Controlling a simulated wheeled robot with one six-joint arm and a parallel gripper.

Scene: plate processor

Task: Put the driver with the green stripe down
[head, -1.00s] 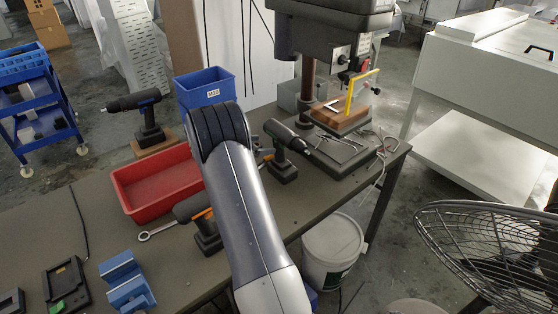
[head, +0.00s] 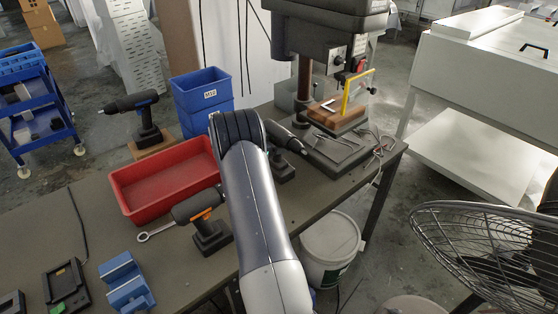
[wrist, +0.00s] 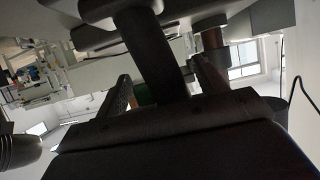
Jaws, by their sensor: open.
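A dark driver (head: 289,140) stands upright on the bench beside the drill press, its base on the bench top. In the head view my arm covers its left part, so its stripe does not show there. In the wrist view a dark driver handle (wrist: 150,45) runs between the two fingers of my gripper (wrist: 161,72), with a patch of green near the palm. The fingers stand apart on either side of the handle, with gaps beside it. My gripper is hidden behind my arm in the head view.
An orange-striped driver (head: 205,218) stands left of my arm. A blue-striped driver (head: 143,118) stands on a wooden block. A red tray (head: 128,197), blue bins (head: 203,112), a wrench (head: 157,232) and the drill press (head: 305,80) surround the work area.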

